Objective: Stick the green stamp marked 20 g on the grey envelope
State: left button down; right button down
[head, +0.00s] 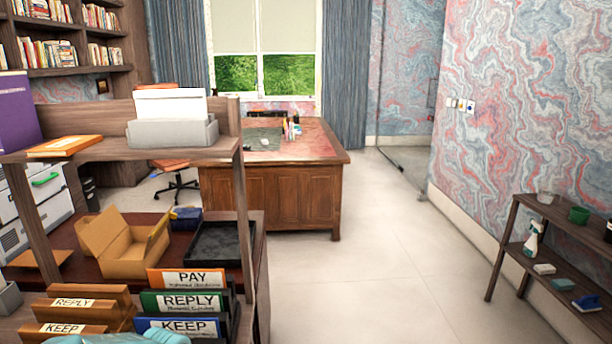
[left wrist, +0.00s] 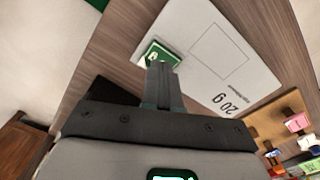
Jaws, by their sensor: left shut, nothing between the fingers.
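In the left wrist view a pale grey-white envelope (left wrist: 190,55) lies tilted on a wooden surface. It bears a printed rectangle outline and the text "20 g". A small green stamp (left wrist: 154,51) with a pale edge appears to lie on the envelope near one corner; its mark is too small to read. My left gripper (left wrist: 162,68) is shut and empty, its fingertips at the stamp's near edge and partly covering it. I cannot tell whether they touch it. The envelope and stamp do not show in the head view. My right gripper is not in view.
A tan board (left wrist: 268,127) with several small coloured pieces lies at right in the wrist view. In the head view, PAY, REPLY and KEEP files (head: 190,302), an open cardboard box (head: 128,250) and a black tray (head: 218,252) crowd the left; the floor (head: 390,240) is clear.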

pick_arm(q)
jog(key=shift+f+b, duration=0.8)
jog(key=shift+f, duration=0.05)
dwell(0.4)
dwell(0.4)
notch_tip(320, 180, up, 7)
jog(key=p, duration=0.4)
dwell(0.4)
jog(key=shift+s, duration=0.1)
